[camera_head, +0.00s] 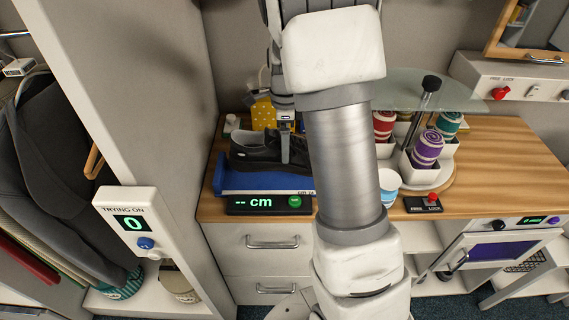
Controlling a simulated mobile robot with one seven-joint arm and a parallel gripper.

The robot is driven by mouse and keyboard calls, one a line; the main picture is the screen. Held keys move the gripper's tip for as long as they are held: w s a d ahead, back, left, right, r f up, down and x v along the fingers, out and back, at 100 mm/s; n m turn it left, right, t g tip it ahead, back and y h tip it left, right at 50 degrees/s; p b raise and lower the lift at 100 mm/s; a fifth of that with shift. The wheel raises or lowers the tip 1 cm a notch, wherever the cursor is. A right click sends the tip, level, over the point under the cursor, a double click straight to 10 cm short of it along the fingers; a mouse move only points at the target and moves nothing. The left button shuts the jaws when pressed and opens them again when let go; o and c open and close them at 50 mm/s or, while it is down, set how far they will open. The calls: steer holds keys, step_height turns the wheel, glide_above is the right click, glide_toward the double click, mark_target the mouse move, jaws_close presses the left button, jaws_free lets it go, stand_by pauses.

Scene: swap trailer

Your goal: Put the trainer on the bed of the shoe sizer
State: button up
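The trainer (256,147), a dark grey shoe with a pale sole line, is over the blue bed of the shoe sizer (240,181) on the wooden counter. I cannot tell whether it rests on the bed or is held just above it. The sizer's display (255,203) reads "-- cm" beside a green button. My gripper (285,150) points down at the trainer's right part, with one finger showing against its near side. The other finger is hidden, so its opening does not show. My arm hides what lies right of the trainer.
A yellow dotted object (263,113) stands behind the trainer. The counter's right part is clear.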

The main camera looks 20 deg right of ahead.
steer(key=shift+f, duration=2.85)
steer(key=o, duration=1.4)
steer(key=shift+f, duration=0.1)
step_height(320, 180, up, 12)
steer(key=s+a+r+n+t, duration=0.3)
steer(key=s+a+r+n, duration=0.3)
steer(key=s+r+n, duration=0.45)
steer(key=s+a+r+n+t, duration=0.1)
steer(key=s+a+n+t, duration=0.1)
steer(key=s+n, duration=1)
steer(key=shift+a+r+t+p, duration=0.3)
steer(key=shift+a+r+p, duration=0.1)
steer(key=shift+a, duration=0.35)
